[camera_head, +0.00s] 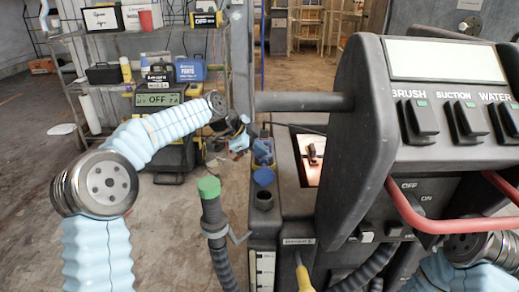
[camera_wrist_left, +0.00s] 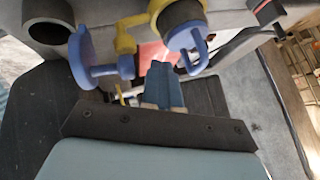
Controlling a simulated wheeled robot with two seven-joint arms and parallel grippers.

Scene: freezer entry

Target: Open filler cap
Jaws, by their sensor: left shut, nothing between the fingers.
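A blue filler cap (camera_head: 263,177) stands raised beside a round black filler neck (camera_head: 263,199) on the machine's left side, and the neck's mouth looks uncovered. In the left wrist view the cap is a blue disc (camera_wrist_left: 82,60) seen nearly edge-on, apart from the open black neck (camera_wrist_left: 52,20). A second blue cap with a loop (camera_wrist_left: 186,38) and a yellow strap is to its right. My left gripper (camera_head: 243,140) is just behind the caps, shut and empty. Its closed blue fingertips (camera_wrist_left: 163,85) point between the two caps without a clear touch. My right gripper is out of view.
The dark cleaning machine (camera_head: 345,150) fills the right, with switches and a red handle (camera_head: 405,205). A green-capped hose (camera_head: 209,187) stands left of the neck. A shelf (camera_head: 155,30) with boxes is behind.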

